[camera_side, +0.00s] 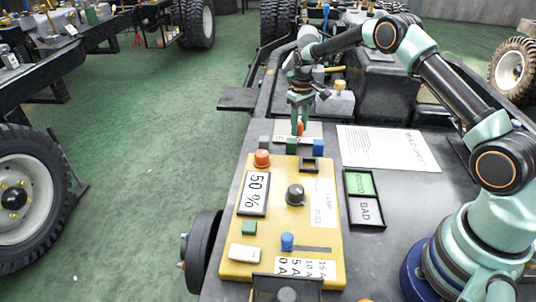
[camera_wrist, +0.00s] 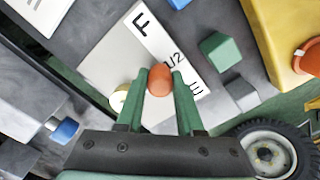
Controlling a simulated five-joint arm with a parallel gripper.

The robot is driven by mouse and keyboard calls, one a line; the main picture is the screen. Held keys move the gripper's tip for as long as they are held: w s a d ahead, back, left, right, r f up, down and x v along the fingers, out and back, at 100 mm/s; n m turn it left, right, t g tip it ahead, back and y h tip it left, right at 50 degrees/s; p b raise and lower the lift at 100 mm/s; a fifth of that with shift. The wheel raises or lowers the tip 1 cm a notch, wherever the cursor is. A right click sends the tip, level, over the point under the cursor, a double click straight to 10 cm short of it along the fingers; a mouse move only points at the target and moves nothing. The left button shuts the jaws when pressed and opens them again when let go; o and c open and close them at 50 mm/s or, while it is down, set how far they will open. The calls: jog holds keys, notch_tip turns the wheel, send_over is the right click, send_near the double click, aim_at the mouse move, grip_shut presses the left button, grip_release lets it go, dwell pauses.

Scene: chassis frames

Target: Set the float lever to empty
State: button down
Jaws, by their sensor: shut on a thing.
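The float lever's orange knob (camera_wrist: 160,80) is between the green fingertips of my gripper (camera_wrist: 161,72), which is shut on it. In the side view, my gripper (camera_side: 300,108) points down over the gauge plate, with the orange knob (camera_side: 300,128) low between its fingers. The gauge plate (camera_wrist: 100,66) is pale, with a white label strip (camera_wrist: 172,55) marked F, 1/2 and E. A round brass-coloured piece (camera_wrist: 118,98) shows left of the fingers. The knob appears beside the label between 1/2 and E; its exact setting is hard to tell. The lever's arm is mostly hidden.
A green block (camera_wrist: 217,47), a grey block (camera_wrist: 240,94) and a blue block (camera_side: 318,146) stand near the plate. A yellow panel (camera_side: 263,225) with an orange button (camera_side: 262,158) and a dark dial (camera_side: 295,194) is in front. A GOOD/BAD tray (camera_side: 382,222) lies to the right.

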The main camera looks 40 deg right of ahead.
jog(key=shift+w+a, duration=0.1)
jog(key=w+m, duration=0.1)
jog(key=m, duration=0.1)
jog(key=a+m, duration=0.1)
jog(key=m, duration=0.1)
jog(key=shift+w+a, duration=0.1)
jog(key=shift+w, duration=0.3)
jog(key=shift+w+a+r+m, duration=0.15)
jog(key=shift+w+m, duration=0.4)
jog(key=shift+m, duration=0.45)
jog(key=shift+w, duration=0.1)
jog(key=c, duration=0.5)
grip_release()
jog(key=shift+c, duration=0.2)
notch_tip(320, 180, up, 12)
